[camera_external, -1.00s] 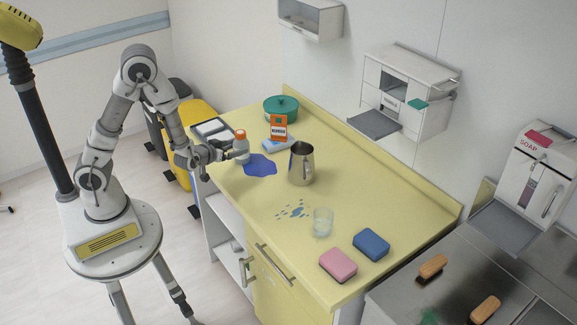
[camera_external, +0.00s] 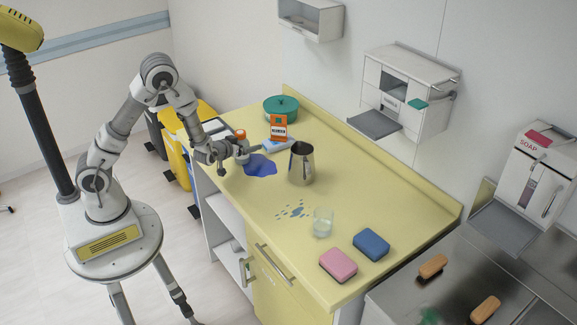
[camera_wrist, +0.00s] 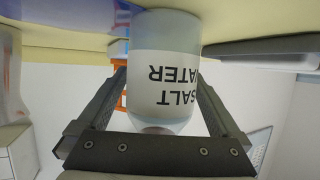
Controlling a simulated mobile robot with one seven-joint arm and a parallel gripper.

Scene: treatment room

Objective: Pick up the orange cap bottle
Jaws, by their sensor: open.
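The orange cap bottle (camera_external: 240,135) stands upright near the left edge of the yellow counter, its body partly hidden by my gripper (camera_external: 246,153) in the external view. The wrist view is upside down and shows the bottle's pale body (camera_wrist: 165,45) with a "SALT WATER" label. My gripper (camera_wrist: 163,82) is open, with one finger on each side of the bottle. I cannot tell whether either finger touches it. The cap is hidden in the wrist view.
A metal pitcher (camera_external: 301,165) stands to the right. An orange box (camera_external: 278,128) and green pot (camera_external: 281,107) are behind. A glass (camera_external: 323,222) and two sponges are nearer the front.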

